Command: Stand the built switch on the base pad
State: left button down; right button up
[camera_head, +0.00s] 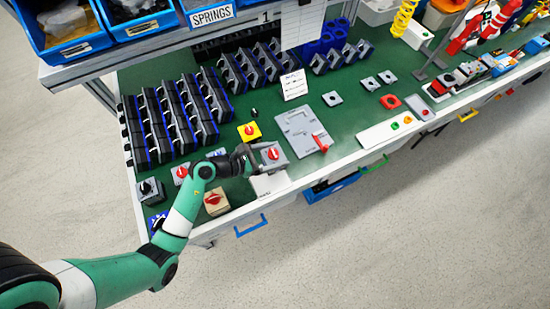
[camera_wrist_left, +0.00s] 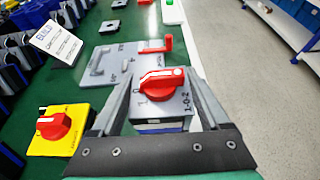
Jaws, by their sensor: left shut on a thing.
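The built switch (camera_head: 271,154) has a grey faceplate, a red knob and a dark blue-edged body. In the left wrist view, the switch (camera_wrist_left: 163,92) sits between the two fingers with its knob facing up toward the camera, and its plate is marked 1-0-2. My left gripper (camera_head: 254,156) is shut on it; the fingers show on both sides in the wrist view (camera_wrist_left: 160,88). A flat white pad (camera_head: 270,183) lies near the bench's front edge, just below the switch in the head view; I cannot tell whether it is the base pad, or the switch's height. My right gripper is out of view.
A grey fixture plate with a red handle (camera_head: 300,133) lies to the right. A yellow switch (camera_head: 249,131) stands behind, and a beige one with a red knob (camera_head: 215,201) is at front left. Rows of dark housings (camera_head: 170,120) fill the back left.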

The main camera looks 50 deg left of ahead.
pick_arm(q)
jog(key=f+b, duration=0.2)
jog(key=f, duration=0.2)
jog(key=shift+w+a+b, duration=0.2)
jog(key=shift+a+b, duration=0.15)
jog(key=shift+b, duration=0.05)
grip_release()
jog(key=shift+f, duration=0.1)
